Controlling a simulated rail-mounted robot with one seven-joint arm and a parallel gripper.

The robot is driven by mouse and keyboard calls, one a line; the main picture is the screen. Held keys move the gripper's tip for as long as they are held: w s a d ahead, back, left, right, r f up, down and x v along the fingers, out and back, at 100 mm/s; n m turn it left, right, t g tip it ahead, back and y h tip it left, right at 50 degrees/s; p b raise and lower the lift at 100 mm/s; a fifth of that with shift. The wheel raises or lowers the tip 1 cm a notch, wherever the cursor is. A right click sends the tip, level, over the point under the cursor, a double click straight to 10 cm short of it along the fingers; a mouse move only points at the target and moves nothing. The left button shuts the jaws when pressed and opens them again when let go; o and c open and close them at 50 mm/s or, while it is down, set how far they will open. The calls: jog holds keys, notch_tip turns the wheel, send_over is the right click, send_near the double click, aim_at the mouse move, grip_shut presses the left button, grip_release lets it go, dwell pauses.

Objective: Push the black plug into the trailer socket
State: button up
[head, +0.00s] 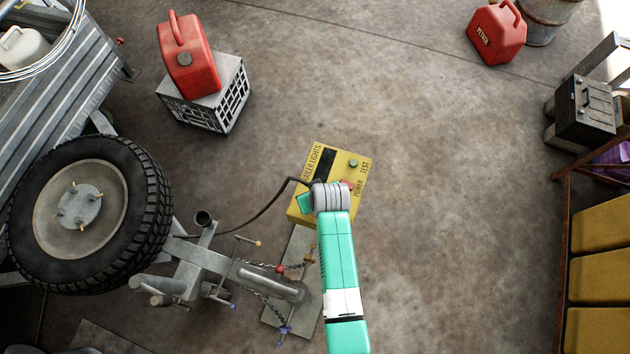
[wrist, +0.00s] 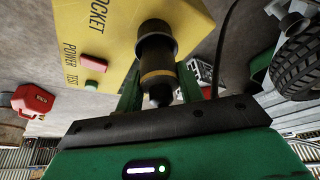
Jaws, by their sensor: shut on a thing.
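The yellow test box (head: 341,172) stands on the floor, with a red button and a green button on its top. In the wrist view its yellow face (wrist: 122,47) shows parts of the words SOCKET, POWER and TEST. The black plug (wrist: 158,60), with a yellow band, is between the green fingers of my gripper (wrist: 159,78), which is shut on it. The plug's wide black end is close against the box face. I cannot tell how far it is in, as the socket mouth is hidden. In the head view my arm covers the plug and most of my gripper (head: 306,204).
A black cable (head: 262,212) runs from the box area to the trailer hitch (head: 215,262). The trailer wheel (head: 88,215) is at left. A red can (head: 188,55) sits on a crate (head: 228,95). The floor right of the box is clear up to the shelf (head: 598,285).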

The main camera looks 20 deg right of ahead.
jog(key=shift+f+b, duration=0.45)
jog(key=shift+f, duration=0.2)
jog(key=o, duration=1.6)
jog(key=shift+c, duration=0.2)
notch_tip(320, 180, up, 9)
jog(key=p, duration=0.9)
jog(key=shift+r, duration=0.1)
